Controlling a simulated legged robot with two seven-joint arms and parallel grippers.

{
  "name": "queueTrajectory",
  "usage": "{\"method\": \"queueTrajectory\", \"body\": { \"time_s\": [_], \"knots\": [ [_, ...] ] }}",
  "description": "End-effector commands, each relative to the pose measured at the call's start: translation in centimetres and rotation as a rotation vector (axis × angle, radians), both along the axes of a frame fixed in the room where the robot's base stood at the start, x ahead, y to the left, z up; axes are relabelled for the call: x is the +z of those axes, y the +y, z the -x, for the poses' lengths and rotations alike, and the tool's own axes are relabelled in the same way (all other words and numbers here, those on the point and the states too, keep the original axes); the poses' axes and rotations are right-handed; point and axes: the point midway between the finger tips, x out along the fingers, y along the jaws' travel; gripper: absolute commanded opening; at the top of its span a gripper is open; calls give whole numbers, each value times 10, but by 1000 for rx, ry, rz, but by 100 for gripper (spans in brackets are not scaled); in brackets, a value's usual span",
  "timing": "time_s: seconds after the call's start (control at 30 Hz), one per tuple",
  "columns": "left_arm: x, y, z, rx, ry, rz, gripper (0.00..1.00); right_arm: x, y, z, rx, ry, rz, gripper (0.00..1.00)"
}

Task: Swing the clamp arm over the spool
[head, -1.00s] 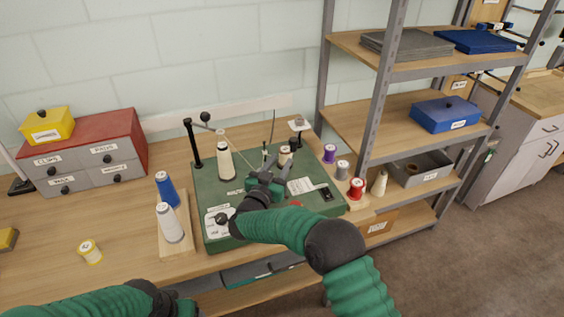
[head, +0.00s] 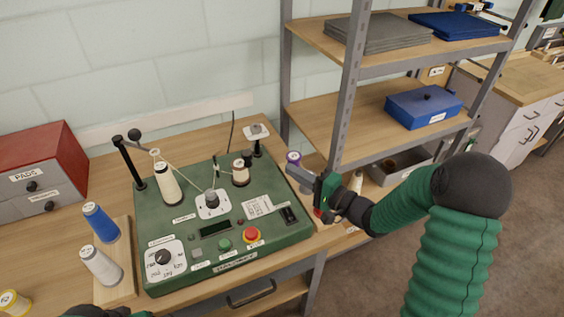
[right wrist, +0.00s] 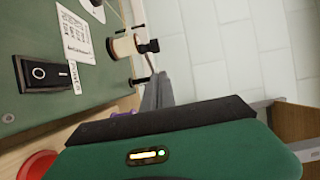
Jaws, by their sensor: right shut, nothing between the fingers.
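A green machine panel (head: 197,262) sits on the bench. A cream thread cone (head: 168,187) stands on its left, beside a black post (head: 132,162) with a ball-tipped arm (head: 134,135) at the top. A small spool (head: 241,171) with a dark top stands at the panel's back; it also shows in the right wrist view (right wrist: 125,46). Behind it is a short black post with a white plate (head: 256,132). I cannot tell which part is the clamp arm. My right gripper (head: 294,170) is shut and empty, beyond the panel's right edge. My left gripper is out of view.
A purple spool (head: 293,158) is close to my right gripper. A metal shelf post (head: 349,85) rises behind it. The panel has a red button (head: 251,234).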

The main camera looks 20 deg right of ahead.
Motion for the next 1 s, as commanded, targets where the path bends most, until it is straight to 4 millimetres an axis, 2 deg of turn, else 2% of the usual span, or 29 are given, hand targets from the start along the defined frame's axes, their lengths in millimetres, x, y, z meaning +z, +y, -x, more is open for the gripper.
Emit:
{"method": "queueTrajectory", "body": {
  "time_s": [0.27, 0.4, 0.53, 0.67, 1.0],
  "knots": [
    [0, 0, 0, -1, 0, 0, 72, -4, 16, -56, 0, -1, -11, 0],
    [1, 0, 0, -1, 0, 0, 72, -3, 36, -79, 0, -1, -9, 0],
    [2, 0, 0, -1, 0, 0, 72, -2, 58, -84, 0, -1, -5, 0],
    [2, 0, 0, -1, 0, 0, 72, -1, 70, -87, -1, -2, -2, 0],
    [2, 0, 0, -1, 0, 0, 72, -3, 65, -88, -4, -1, -8, 0]
  ]
}}
